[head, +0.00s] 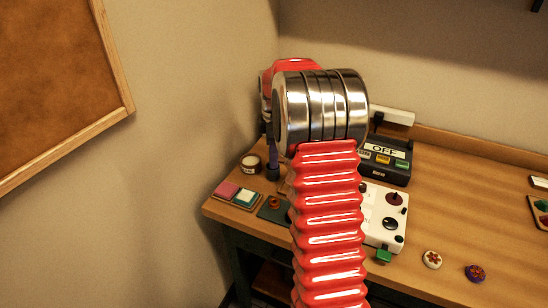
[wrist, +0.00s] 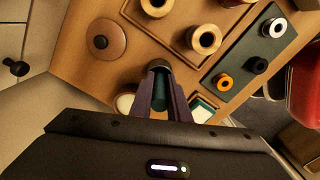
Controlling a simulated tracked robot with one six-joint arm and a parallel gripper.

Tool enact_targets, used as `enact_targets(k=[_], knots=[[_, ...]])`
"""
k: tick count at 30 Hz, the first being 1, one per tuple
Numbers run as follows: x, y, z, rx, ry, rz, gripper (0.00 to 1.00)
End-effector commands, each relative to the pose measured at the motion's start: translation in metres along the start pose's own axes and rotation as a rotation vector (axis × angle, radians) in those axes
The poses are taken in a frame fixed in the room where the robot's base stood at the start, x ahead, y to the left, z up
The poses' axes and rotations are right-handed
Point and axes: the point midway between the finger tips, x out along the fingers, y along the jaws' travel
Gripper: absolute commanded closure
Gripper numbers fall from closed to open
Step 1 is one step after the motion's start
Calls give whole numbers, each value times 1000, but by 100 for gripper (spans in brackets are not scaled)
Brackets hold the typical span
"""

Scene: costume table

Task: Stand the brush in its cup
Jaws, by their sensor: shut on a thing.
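My gripper (wrist: 160,72) shows in the wrist view with its two purple fingers shut on a dark green cylindrical thing (wrist: 160,98), which looks like the brush. Its far end is dark, and I cannot see bristles. In the head view my arm hides most of the gripper; only a purple finger part (head: 272,168) shows left of the arm. Round tan holders with dark holes stand on the table in the wrist view: one (wrist: 203,39) just right of the fingertips, another (wrist: 157,5) at the top edge. I cannot tell which is the brush's cup.
A wooden disc with a dark knob (wrist: 106,40) lies left of the fingers. A dark green tray (wrist: 238,70) with several rings lies to the right. A pale round jar (head: 250,162) and coloured pads (head: 238,194) sit near the table's left edge. A white control box (head: 384,222) stands mid-table.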

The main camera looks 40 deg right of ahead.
Motion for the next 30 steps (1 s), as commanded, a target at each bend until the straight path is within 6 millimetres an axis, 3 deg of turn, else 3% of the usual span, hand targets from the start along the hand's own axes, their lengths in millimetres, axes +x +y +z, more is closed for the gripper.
enact_targets(k=[4, 5, 13, 23, 30], knots=[[1, 0, 0, 0, 0, 0, 100], [1, 0, 0, 0, 0, 0, 84], [1, 0, 0, 1, 0, 0, 66], [-2, 0, 0, 1, 0, 1, 66], [-28, 1, 0, 1, 0, 4, 66]])
